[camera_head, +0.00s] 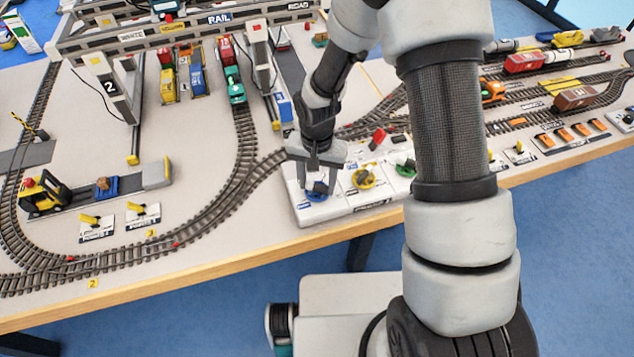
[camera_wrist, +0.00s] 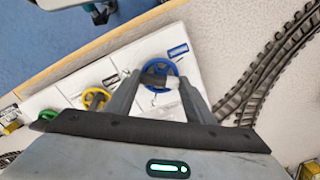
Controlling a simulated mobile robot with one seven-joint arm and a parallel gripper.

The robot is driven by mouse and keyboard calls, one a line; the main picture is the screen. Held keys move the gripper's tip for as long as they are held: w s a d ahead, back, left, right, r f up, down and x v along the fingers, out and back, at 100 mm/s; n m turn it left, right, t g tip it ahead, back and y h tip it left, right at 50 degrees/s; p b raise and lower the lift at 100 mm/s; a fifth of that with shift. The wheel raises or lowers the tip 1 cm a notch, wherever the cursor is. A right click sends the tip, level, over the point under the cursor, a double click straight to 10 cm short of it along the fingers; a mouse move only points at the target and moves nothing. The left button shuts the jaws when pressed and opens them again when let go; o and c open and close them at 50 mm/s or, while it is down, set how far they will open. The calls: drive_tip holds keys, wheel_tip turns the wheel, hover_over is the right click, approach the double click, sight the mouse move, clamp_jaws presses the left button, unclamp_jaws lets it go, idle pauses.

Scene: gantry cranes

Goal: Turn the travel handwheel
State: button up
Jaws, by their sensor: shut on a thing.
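A blue handwheel (camera_head: 316,195) stands at the left end of a white control panel (camera_head: 340,210) near the table's front edge. My gripper (camera_head: 317,180) points down at it from above. In the wrist view the blue handwheel (camera_wrist: 172,65) shows between the fingers of my gripper (camera_wrist: 159,82), its rim passing behind them. The gripper is shut on this wheel, around its dark middle part. The fingers hide part of the hub. The lettering on its label is too small to read.
A yellow handwheel (camera_head: 363,177) and a green handwheel (camera_head: 406,168) stand to the right on the same panel. Curving track (camera_head: 240,185) runs left of the panel. A container crane leg (camera_head: 262,75) stands behind.

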sight(317, 185)
drive_tip(key=n, duration=0.4)
drive_tip(key=shift+n+b, duration=0.3)
drive_tip(key=shift+b, duration=0.05)
drive_tip(key=n, duration=0.4)
drive_tip(key=shift+n, duration=0.3)
drive_tip(key=o, duration=1.1)
drive_tip(key=shift+c, duration=0.2)
wheel_tip(317, 185, up, 17)
drive_tip(key=p, duration=0.1)
drive_tip(key=shift+r+p, duration=0.2)
drive_tip(key=shift+p, duration=0.2)
